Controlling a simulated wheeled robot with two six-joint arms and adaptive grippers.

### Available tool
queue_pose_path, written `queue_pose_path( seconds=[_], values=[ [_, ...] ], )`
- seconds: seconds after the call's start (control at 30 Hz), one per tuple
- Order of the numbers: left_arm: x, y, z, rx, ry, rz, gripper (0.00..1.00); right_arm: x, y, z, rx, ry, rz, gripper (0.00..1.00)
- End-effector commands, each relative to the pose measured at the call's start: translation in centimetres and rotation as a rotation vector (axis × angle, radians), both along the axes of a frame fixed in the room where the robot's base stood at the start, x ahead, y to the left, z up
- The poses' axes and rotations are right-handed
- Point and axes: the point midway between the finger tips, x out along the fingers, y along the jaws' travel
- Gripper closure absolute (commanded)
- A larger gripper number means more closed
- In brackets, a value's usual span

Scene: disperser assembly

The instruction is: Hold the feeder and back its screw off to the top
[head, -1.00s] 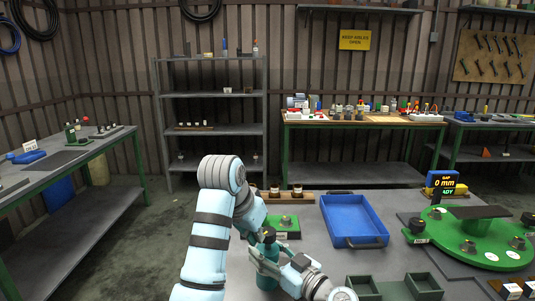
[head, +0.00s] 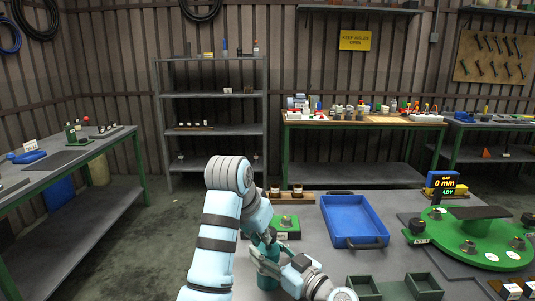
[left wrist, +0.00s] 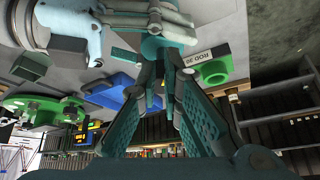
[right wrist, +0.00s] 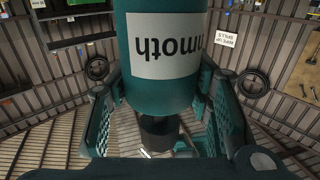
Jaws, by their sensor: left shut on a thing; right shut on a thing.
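The feeder (head: 268,279) is a teal cylinder standing upright near the front of the bench. It fills the upper middle of the right wrist view (right wrist: 168,92), with a white label that reads upside down. My right gripper (head: 267,261) is shut around its body from the right. The dark screw knob (right wrist: 160,132) is at the feeder's top end, which points down in the inverted right wrist view. My left gripper (head: 268,238) is at this top end, its fingers close together in the left wrist view (left wrist: 163,68). Its grip on the knob is mostly hidden.
A green block (head: 288,227) stands just behind the feeder. A blue tray (head: 352,214) lies to the right, with dark green bins (head: 424,285) in front. A green station (head: 470,240) with a "0 mm" display (head: 442,183) is farther right.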

Motion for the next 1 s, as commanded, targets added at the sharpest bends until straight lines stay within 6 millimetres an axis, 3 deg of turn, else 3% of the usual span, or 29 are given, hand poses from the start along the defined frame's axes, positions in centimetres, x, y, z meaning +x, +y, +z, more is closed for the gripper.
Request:
queue_pose_path(
  seconds=[0.63,1.0],
  values=[
    [-1.0,-0.2,-0.5,-0.003,0.014,-0.009,1.0,-0.1,0.3,-0.1,0.003,0.003,0.009,1.0],
    [-0.9,-0.2,5.1,-0.002,0.006,-0.005,1.0,-0.1,0.2,-0.1,0.002,0.003,0.007,1.0]
  ],
)
